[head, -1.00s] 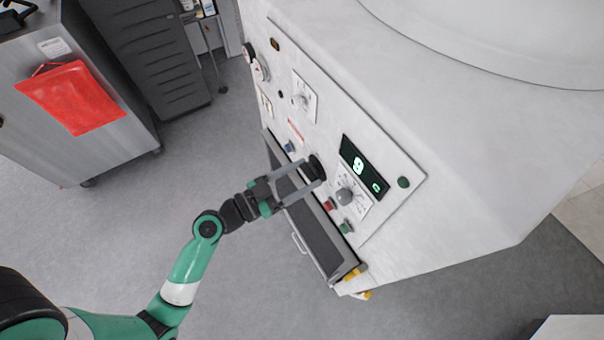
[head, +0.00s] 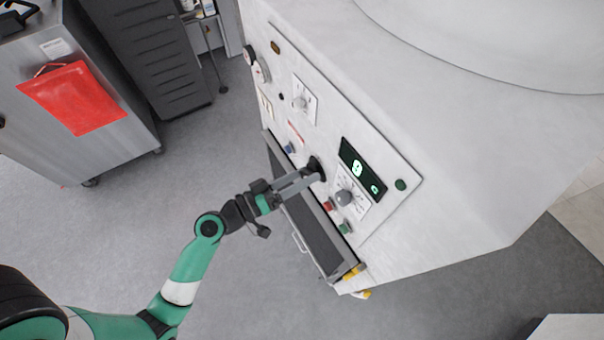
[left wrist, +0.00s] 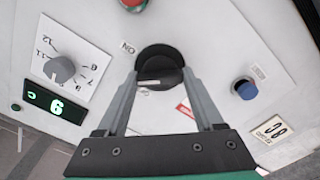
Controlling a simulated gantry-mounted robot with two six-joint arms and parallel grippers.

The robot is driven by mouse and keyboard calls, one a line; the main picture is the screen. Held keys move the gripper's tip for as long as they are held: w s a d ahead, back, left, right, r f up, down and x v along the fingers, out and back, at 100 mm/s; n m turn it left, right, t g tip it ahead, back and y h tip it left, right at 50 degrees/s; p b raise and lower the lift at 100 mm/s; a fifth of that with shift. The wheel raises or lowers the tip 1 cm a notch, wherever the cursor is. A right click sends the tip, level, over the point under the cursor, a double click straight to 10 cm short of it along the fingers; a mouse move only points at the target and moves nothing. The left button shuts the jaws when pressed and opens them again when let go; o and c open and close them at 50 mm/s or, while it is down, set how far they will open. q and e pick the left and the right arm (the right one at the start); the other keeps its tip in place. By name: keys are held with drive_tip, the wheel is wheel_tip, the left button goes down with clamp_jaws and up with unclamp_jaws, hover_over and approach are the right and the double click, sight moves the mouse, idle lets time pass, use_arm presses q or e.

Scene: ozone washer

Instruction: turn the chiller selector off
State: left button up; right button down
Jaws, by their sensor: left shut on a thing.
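The chiller selector is a round black knob (head: 316,163) on the white front panel of the machine. In the left wrist view the knob (left wrist: 160,64) carries a white pointer line, which lies nearly level in that picture. An upside-down ON label (left wrist: 127,47) stands to the knob's upper left. My left gripper (head: 315,174) has its two grey fingers on opposite sides of the knob and is shut on it. The fingers (left wrist: 162,80) hide the knob's sides in the left wrist view. My right gripper is not in view.
Beside the knob are a green-lit display (head: 362,168), a grey dial (head: 344,197), a red button (head: 328,205) and a green button (head: 345,228). A blue button (head: 289,148) is on the other side. A dark open tray-like recess (head: 310,238) lies below the panel.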

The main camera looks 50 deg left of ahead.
use_arm(q)
drive_tip(key=n+p, duration=0.1)
drive_tip(key=n, duration=0.4)
drive_tip(key=shift+r+n+p, duration=0.1)
drive_tip(key=shift+n+p, duration=0.8)
drive_tip(key=shift+n, duration=1.4)
drive_tip(key=o, duration=1.4)
drive_tip(key=shift+s, duration=0.1)
